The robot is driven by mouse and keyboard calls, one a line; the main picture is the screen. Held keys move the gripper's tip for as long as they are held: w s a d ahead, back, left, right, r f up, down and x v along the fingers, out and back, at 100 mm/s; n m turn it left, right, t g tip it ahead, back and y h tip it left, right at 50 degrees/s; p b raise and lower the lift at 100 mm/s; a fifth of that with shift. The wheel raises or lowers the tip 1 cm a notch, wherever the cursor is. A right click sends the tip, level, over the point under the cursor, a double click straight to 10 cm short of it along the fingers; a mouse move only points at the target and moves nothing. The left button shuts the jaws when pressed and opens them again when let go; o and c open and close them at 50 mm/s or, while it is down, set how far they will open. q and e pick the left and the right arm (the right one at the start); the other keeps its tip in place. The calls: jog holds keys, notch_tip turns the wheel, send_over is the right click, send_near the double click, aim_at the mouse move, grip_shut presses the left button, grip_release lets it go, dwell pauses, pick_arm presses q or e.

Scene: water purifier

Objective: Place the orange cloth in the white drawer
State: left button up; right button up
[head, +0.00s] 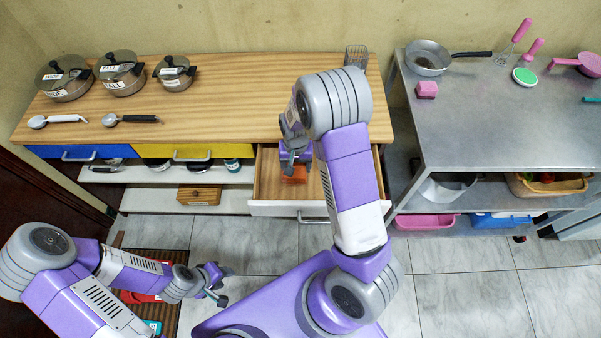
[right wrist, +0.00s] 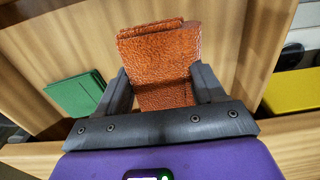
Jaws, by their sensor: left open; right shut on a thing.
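The orange cloth (head: 294,175) is a folded, textured piece. It also shows between the dark fingers in the right wrist view (right wrist: 160,60). My right gripper (head: 294,160) is shut on it and holds it over the inside of the open white drawer (head: 270,208). Whether the cloth touches the drawer's wooden bottom I cannot tell. My left gripper (head: 217,284) is open and empty, low at the left, away from the drawer.
A green folded piece (right wrist: 75,95) lies beside the cloth in the right wrist view. The yellow drawer (head: 175,151) and blue drawer (head: 80,152) are shut. Lidded pots (head: 120,75) stand on the wooden counter (head: 230,100). A metal table (head: 490,125) stands at the right.

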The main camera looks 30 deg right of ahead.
aim_at(296, 173)
jog(key=shift+f+b, duration=0.65)
jog(key=shift+f, duration=1.75)
jog(key=shift+f, duration=0.1)
jog(key=o, duration=0.9)
jog(key=shift+f, duration=0.1)
jog(key=shift+o, duration=0.2)
notch_tip(296, 173, up, 12)
jog(key=p, duration=0.3)
jog(key=shift+r+p, duration=0.2)
jog(key=shift+p, duration=0.2)
